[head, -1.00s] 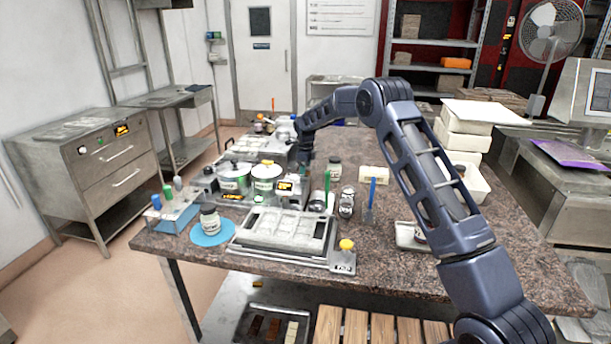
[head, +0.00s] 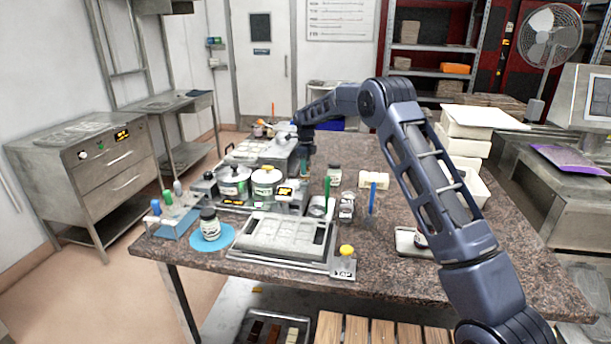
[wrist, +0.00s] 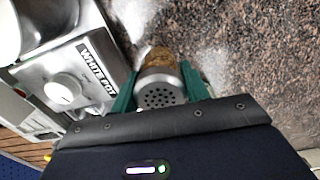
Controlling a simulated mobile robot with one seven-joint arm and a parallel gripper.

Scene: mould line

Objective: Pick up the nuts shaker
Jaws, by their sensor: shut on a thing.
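In the wrist view the shaker (wrist: 160,88) has a perforated metal lid and a clear body with brown, grainy contents. I cannot read a label on it. My gripper (wrist: 158,94) has its green fingers on both sides of the shaker, shut on it.
The pot unit labelled "WHITE POT" (wrist: 95,62) is close at left of the shaker. A jar (head: 333,173), another shaker (head: 347,207), a green-handled tool (head: 327,190) and a mould tray (head: 283,238) stand nearer. Speckled worktop (wrist: 255,50) is free to the right.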

